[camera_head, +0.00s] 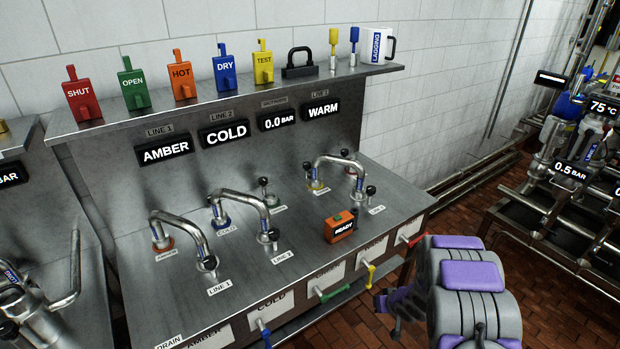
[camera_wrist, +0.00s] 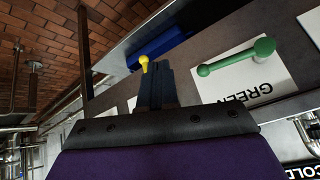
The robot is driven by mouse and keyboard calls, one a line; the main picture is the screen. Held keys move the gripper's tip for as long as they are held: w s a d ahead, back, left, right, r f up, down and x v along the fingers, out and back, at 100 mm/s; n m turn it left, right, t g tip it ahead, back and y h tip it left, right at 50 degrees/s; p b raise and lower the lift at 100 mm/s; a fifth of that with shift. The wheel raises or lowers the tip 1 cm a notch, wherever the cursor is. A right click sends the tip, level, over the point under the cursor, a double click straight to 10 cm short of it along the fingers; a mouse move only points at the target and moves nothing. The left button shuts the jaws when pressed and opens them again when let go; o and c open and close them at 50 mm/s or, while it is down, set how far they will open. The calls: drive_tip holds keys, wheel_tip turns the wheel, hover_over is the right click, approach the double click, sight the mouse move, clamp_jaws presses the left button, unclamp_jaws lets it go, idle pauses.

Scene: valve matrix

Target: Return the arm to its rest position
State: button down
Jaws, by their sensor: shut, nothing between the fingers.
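My arm (camera_head: 465,285), grey with purple pads, shows at the lower right of the head view, in front of the steel bench (camera_head: 240,275). It looks folded, with its dark purple end close to the bench's front edge. In the wrist view my gripper (camera_wrist: 155,72) is shut and empty, its dark fingers side by side. A yellow handle knob (camera_wrist: 144,62) shows just past the fingertips; I cannot tell whether they touch. A green handle (camera_wrist: 238,57) sits to the right on a white plate marked GREEN.
Blue (camera_head: 265,331), green (camera_head: 331,293), yellow (camera_head: 370,274) and red (camera_head: 413,240) handles stick out from the bench front. Bent pipes and an orange READY box (camera_head: 340,227) stand on top. Pipework (camera_head: 575,150) stands at right; brick floor (camera_head: 470,205) lies between.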

drive_tip(key=d+r+h, duration=0.2)
drive_tip(key=d+r, duration=0.2)
drive_tip(key=r, duration=0.2)
drive_tip(key=s+d+r+m+g+h, duration=0.1)
drive_tip(key=s+r+g+h, duration=0.1)
drive_tip(key=s+r, duration=0.65)
drive_tip(key=s+d+r+m+g+h, duration=0.1)
drive_tip(key=s+d+r+h, duration=0.3)
drive_tip(key=r, duration=0.7)
drive_tip(key=s+a+r+g+y, duration=0.1)
drive_tip(key=s+a+r, duration=0.2)
drive_tip(key=s, duration=0.7)
drive_tip(key=s+a+r+g+y, duration=0.2)
drive_tip(key=s+a+r, duration=0.1)
drive_tip(key=s+a, duration=0.5)
drive_tip(key=s+a+r+g+y, duration=0.2)
drive_tip(key=s+a, duration=0.4)
drive_tip(key=s, duration=0.7)
drive_tip(key=shift+s+r+n, duration=0.15)
drive_tip(key=shift+r+n, duration=0.15)
drive_tip(key=shift+r, duration=0.55)
drive_tip(key=shift+a, duration=0.25)
drive_tip(key=shift+d, duration=0.15)
